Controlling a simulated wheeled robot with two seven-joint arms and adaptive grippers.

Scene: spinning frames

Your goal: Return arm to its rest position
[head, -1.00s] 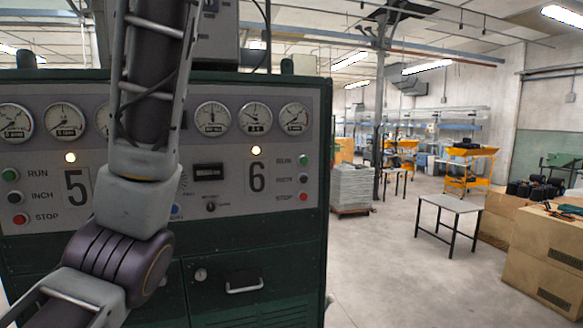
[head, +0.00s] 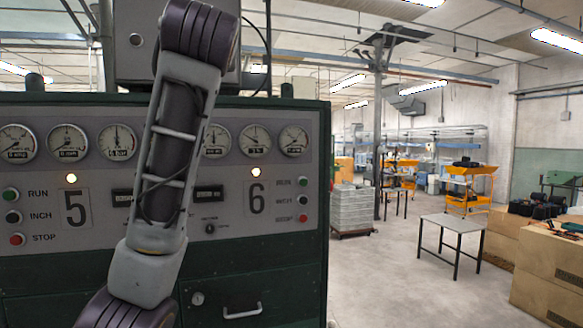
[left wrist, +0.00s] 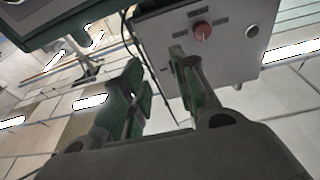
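My left arm (head: 165,160) rises in front of the green control cabinet in the head view, covering part of its panel. The arm runs out of the top of the picture, so its gripper does not show there. In the left wrist view my left gripper (left wrist: 155,80) is open, with a clear gap between its two fingers and nothing held. Beyond the fingers is a grey box (left wrist: 235,45) with a red knob (left wrist: 201,31). My right arm and gripper are in neither view.
The cabinet (head: 272,270) carries gauges, buttons, and the numbers 5 and 6 close in front. To the right are open floor, a small table (head: 452,222), a stacked pallet (head: 350,208) and cardboard boxes (head: 548,265).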

